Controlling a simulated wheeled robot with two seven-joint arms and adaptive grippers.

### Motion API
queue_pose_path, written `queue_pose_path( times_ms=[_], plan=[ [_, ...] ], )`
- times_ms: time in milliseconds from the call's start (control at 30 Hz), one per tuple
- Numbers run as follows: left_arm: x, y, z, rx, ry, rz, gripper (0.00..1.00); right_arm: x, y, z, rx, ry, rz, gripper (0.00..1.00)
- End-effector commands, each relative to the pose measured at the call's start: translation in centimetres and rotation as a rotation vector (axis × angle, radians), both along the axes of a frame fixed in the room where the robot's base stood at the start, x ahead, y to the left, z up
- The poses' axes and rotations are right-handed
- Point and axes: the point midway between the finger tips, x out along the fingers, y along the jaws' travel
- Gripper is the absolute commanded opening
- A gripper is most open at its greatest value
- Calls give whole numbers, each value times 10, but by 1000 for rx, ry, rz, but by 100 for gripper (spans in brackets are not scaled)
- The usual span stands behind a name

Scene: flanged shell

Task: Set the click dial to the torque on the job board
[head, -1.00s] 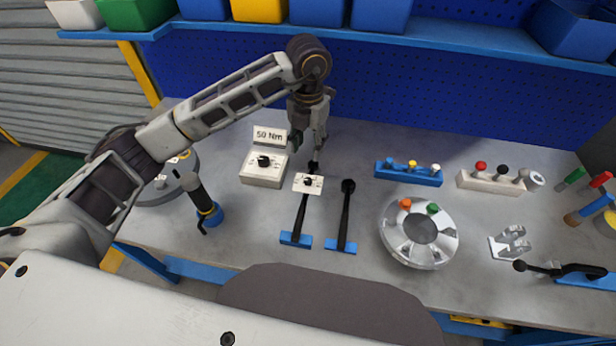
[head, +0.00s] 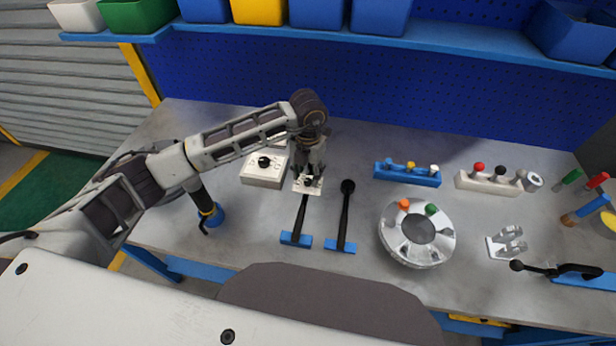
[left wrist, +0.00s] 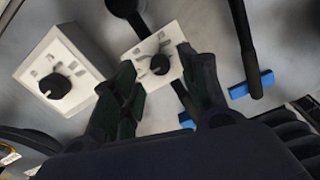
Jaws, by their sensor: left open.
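The click dial (head: 302,188), a small white plate with a black knob, sits on the left of two black long-handled tools; my left gripper partly covers it. In the left wrist view the plate (left wrist: 140,53) and its black knob (left wrist: 160,64) show between my fingers. My left gripper (head: 309,179) is open above the dial, fingers on either side of the knob; I cannot tell whether they touch it. The job board, which reads 50 Nm in the earlier head view, is now mostly hidden behind my left arm. My right gripper is not in view.
A white box with a black knob (head: 264,170) stands left of the dial. A second black-handled tool (head: 345,215) lies to the right. Further right are a blue rack (head: 407,178), a white rack (head: 488,184) and a round metal shell (head: 402,249).

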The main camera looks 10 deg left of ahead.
Motion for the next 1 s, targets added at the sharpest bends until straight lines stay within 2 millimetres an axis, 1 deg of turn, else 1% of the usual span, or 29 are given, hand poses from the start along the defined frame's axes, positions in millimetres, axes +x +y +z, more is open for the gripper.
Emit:
queue_pose_path(
  times_ms=[100,233,400,633,667,833,1000],
  plan=[
    [0,0,-13,0,2,1,44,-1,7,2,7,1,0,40],
    [0,0,-22,0,1,-1,44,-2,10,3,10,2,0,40],
    [0,0,-27,-1,0,-1,44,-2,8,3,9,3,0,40],
    [0,0,-27,-1,0,-1,44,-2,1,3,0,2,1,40],
    [0,0,-27,-1,0,-1,43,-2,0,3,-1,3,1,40],
    [0,0,-27,-1,0,-1,21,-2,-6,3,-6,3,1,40],
    [0,0,-27,-1,0,-1,0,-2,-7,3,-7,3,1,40]
  ],
)
